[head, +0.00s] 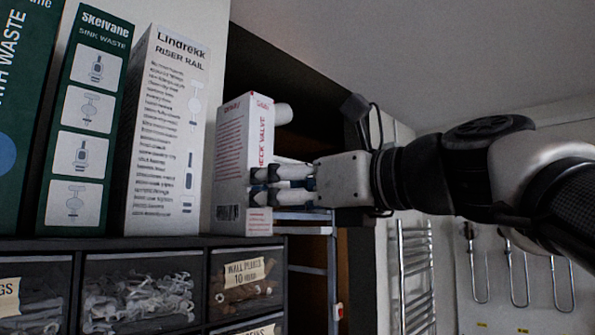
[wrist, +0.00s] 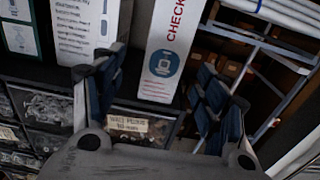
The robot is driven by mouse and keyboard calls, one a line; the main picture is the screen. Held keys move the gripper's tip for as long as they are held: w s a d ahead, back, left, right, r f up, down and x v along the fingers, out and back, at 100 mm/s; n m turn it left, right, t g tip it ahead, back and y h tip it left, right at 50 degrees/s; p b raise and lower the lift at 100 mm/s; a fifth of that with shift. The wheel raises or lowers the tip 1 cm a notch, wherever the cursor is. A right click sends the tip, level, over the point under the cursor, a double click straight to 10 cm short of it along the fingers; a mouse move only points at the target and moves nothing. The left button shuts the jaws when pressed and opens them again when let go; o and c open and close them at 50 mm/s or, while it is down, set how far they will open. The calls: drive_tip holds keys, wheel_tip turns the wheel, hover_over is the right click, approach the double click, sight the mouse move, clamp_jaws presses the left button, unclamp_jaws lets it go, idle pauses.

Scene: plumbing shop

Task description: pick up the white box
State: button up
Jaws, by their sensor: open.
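The white box (head: 230,170) with red "CHECK VALVE" lettering stands upright on top of the black drawer cabinet (head: 150,243), at its right end. My gripper (head: 277,185) comes in from the right in the head view, its fingertips overlapping the box's right-hand face. In the wrist view the white box (wrist: 172,50) appears between the two spread fingers of my gripper (wrist: 160,70). The jaws are open, with a gap visible on both sides of the box there. I cannot tell whether any finger touches it.
A tall "Lindrekk Riser Rail" box (head: 165,130) and a green "Skervane" box (head: 88,120) stand left of the white box. Drawers below hold small fittings (head: 135,295). White pipes (wrist: 275,15) and a metal rack (wrist: 265,80) lie to the right.

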sight(240, 201)
drive_tip(key=x, duration=0.4)
drive_tip(key=shift+w+a+p, duration=0.25)
drive_tip(key=shift+w+p, duration=0.1)
drive_tip(key=shift+p, duration=0.05)
drive_tip(key=x, duration=0.2)
drive_tip(key=p+x, duration=0.1)
drive_tip(key=x, duration=0.2)
drive_tip(key=shift+w+a+f, duration=0.15)
drive_tip(key=shift+w+f, duration=0.2)
drive_tip(key=shift+w, duration=0.1)
drive_tip(key=shift+s, duration=0.25)
drive_tip(key=shift+c, duration=0.3)
drive_tip(key=shift+w, duration=0.15)
drive_tip(key=c, duration=1.2)
